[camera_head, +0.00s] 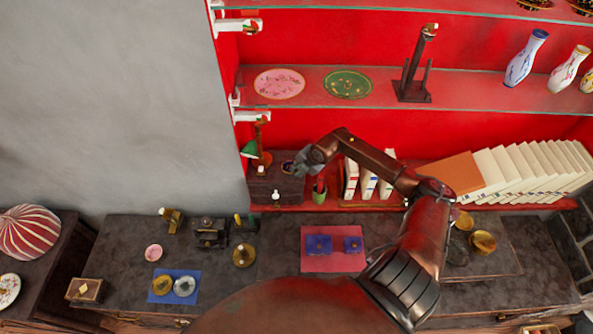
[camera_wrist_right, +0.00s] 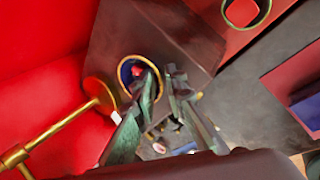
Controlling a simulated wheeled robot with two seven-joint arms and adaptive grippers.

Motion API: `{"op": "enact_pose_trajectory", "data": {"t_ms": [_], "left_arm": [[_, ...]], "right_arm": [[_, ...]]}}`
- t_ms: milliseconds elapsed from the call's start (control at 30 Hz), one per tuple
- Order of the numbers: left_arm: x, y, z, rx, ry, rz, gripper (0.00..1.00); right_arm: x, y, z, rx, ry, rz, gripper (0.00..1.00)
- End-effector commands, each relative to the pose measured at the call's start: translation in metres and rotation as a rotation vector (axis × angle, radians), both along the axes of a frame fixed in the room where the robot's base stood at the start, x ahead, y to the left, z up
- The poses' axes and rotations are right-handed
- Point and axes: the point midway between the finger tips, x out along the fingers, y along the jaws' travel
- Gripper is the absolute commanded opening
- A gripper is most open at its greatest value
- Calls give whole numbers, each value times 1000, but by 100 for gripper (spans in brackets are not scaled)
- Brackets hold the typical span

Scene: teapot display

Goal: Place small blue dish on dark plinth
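The small blue dish (camera_wrist_right: 127,75), with a gold rim and a reddish spot inside, appears to rest on the dark plinth (camera_wrist_right: 185,35) in the right wrist view. In the head view the dish (camera_head: 287,166) shows small at the back right of the plinth top (camera_head: 262,184). My right gripper (camera_wrist_right: 162,77) is open, with a gap between its fingertips. One finger overlaps the dish and the other is just right of its rim; contact is unclear. In the head view my right gripper (camera_head: 302,163) is just right of the dish. My left gripper is not in view.
A green-shaded lamp (camera_head: 250,149) stands at the plinth's back left. A small white object (camera_head: 276,196) is at its front. A green cup (camera_head: 319,196) and white books (camera_head: 368,184) stand close on the right. A glass shelf (camera_head: 320,101) hangs above.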

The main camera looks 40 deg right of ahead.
Motion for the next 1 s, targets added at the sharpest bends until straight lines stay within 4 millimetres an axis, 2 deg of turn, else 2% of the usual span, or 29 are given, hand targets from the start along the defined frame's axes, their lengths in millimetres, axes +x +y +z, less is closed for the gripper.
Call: {"op": "enact_pose_trajectory", "data": {"t_ms": [167, 267, 700, 867, 1000], "left_arm": [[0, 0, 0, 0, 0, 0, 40], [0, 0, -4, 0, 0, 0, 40], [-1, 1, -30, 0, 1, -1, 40], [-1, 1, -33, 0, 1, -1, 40], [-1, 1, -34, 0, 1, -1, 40]], "right_arm": [[-1, -1, 4, -1, -1, 0, 12], [-7, -2, 12, -3, -2, 0, 12], [-49, -5, 85, -3, 0, 2, 12], [-56, -6, 101, -2, 1, 0, 12], [-59, -6, 106, 0, 1, 0, 12]]}}
